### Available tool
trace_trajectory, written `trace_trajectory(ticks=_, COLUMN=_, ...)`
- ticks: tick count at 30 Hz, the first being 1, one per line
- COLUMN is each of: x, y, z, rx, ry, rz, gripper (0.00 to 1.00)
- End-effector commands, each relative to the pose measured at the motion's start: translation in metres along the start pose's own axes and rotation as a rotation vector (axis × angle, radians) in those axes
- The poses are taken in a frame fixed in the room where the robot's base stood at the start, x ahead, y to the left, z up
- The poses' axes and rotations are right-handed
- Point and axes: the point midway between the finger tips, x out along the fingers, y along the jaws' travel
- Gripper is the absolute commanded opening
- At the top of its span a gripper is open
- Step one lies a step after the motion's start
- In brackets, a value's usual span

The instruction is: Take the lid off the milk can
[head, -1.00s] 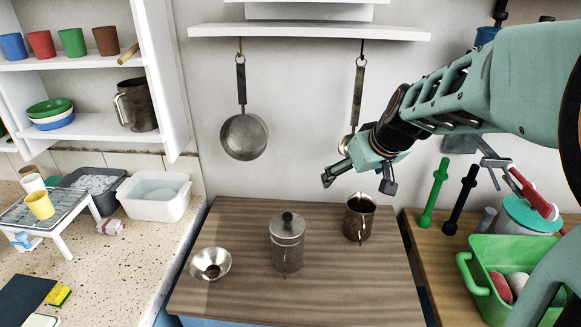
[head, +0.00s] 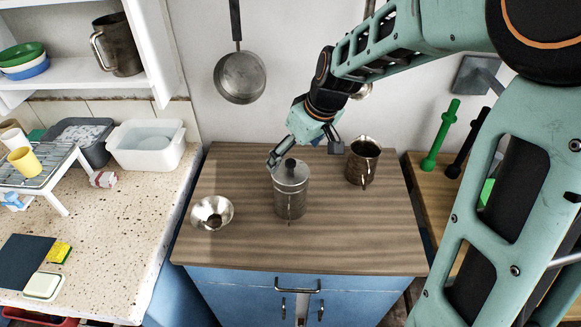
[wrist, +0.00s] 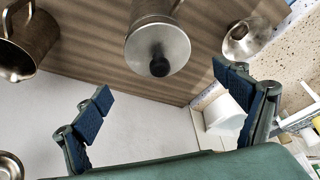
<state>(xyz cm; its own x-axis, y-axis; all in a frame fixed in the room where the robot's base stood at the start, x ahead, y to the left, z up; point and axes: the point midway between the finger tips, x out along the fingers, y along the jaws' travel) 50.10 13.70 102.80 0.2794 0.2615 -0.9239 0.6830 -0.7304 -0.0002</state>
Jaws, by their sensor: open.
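The milk can (head: 289,201) is a grey metal cylinder standing upright on the wooden counter top. Its lid (head: 291,171) sits on top and has a dark round knob (head: 290,163). In the wrist view the lid (wrist: 157,46) and knob (wrist: 159,67) show from above, with the can body (wrist: 153,8) partly hidden behind the lid. My gripper (head: 305,156) is open and empty, behind and above the can. In the wrist view its two fingers (wrist: 164,92) are spread wide, with the knob beyond and between them, apart from both.
A metal jug (head: 363,162) stands right of the can, close to my gripper. A metal funnel (head: 212,212) lies to the left. The front of the wooden top (head: 300,253) is clear. A pan (head: 239,78) hangs on the wall behind.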

Motion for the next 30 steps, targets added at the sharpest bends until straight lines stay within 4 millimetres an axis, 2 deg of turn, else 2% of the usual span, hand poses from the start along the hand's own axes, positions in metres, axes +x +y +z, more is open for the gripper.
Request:
trace_trajectory(ticks=9, x=0.042, y=-0.002, z=0.006, rx=0.000, ry=-0.002, rz=-0.003, gripper=0.90)
trace_trajectory(ticks=13, x=0.049, y=-0.002, z=0.006, rx=-0.001, ry=-0.001, rz=-0.001, gripper=0.90)
trace_trajectory(ticks=20, x=0.049, y=-0.001, z=0.006, rx=0.000, ry=0.000, rz=0.001, gripper=0.90)
trace_trajectory(ticks=30, x=0.049, y=-0.001, z=0.006, rx=0.000, ry=0.000, rz=0.000, gripper=0.53)
